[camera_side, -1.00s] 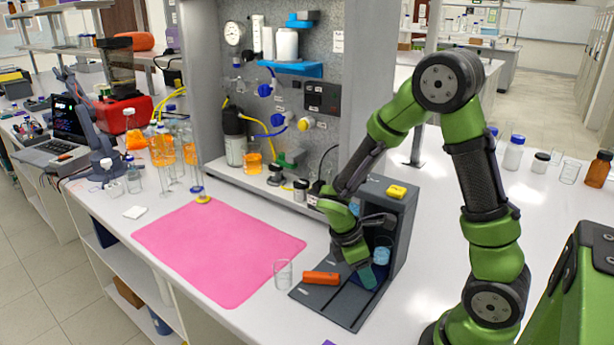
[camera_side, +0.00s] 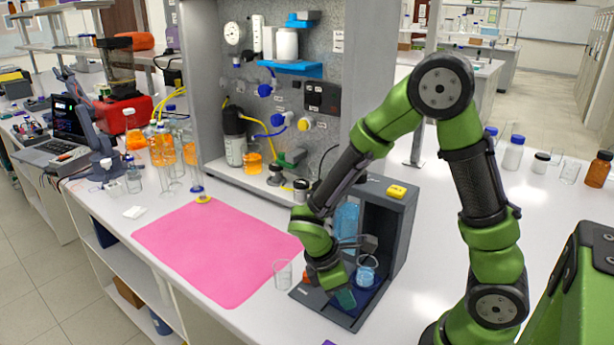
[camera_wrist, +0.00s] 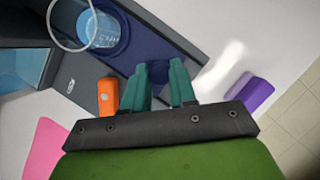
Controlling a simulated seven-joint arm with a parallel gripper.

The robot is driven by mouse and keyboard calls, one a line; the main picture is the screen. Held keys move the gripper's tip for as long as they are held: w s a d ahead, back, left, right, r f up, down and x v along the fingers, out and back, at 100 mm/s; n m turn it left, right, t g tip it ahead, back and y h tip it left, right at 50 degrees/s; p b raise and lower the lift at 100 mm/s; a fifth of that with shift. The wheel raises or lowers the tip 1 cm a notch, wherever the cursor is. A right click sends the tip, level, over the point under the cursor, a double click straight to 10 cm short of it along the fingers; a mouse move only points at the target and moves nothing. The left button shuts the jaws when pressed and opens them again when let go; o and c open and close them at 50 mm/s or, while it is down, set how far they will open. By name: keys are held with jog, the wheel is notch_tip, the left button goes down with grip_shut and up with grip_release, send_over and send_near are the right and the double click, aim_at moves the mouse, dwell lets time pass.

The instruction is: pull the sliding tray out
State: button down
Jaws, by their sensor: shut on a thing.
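The sliding tray (camera_side: 372,291) is dark blue and sits partly out of the front of a dark grey housing (camera_side: 397,235). A glass beaker (camera_side: 367,268) with pale blue liquid stands on it. In the wrist view the tray (camera_wrist: 150,42) and beaker (camera_wrist: 100,30) are at upper left. My gripper (camera_side: 345,297) is at the tray's front, its teal fingers shut on the tray's dark blue front part, which shows between the fingers in the wrist view (camera_wrist: 172,72). The exact grip is partly hidden by the fingers.
An orange block (camera_wrist: 107,97) lies close beside my fingers, mostly hidden in the side view. An empty glass beaker (camera_side: 283,273) stands left of the housing, near the pink mat (camera_side: 215,250). A purple block (camera_wrist: 250,94) is at the table's front edge. A yellow item (camera_side: 397,191) sits on the housing.

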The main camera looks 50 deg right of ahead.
jog(key=shift+a, duration=1.6)
jog(key=c, duration=0.9)
grip_release()
jog(key=shift+d, duration=0.1)
jog(key=shift+r, duration=0.1)
jog(key=shift+w+r, duration=0.2)
jog(key=shift+r, duration=0.1)
jog(key=v, duration=1.6)
